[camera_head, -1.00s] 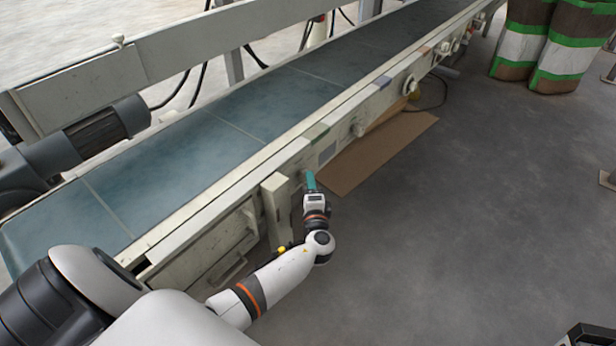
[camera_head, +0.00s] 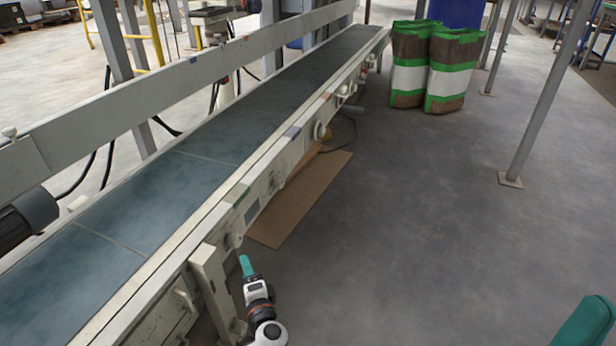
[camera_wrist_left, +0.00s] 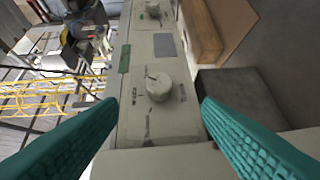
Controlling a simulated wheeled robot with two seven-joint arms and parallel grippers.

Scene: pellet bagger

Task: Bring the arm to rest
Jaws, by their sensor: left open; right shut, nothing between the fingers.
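My left gripper (camera_head: 246,266) is by the side of the conveyor, close to the upright cream post (camera_head: 208,285). Its teal fingers are spread wide with nothing between them in the left wrist view (camera_wrist_left: 159,104). A round pale knob (camera_wrist_left: 158,87) on the cream side panel lies ahead of the fingers and shows no contact with them. The knob also shows in the head view (camera_head: 233,241). My right gripper (camera_head: 588,325) is at the bottom right corner, only its teal part in view, shut and away from everything.
The conveyor's blue belt (camera_head: 180,190) runs from lower left to the far top. A flat cardboard sheet (camera_head: 298,200) lies on the floor beside it. Green-banded bags (camera_head: 450,75) stand at the back, and a grey post (camera_head: 535,110) at the right. The middle floor is clear.

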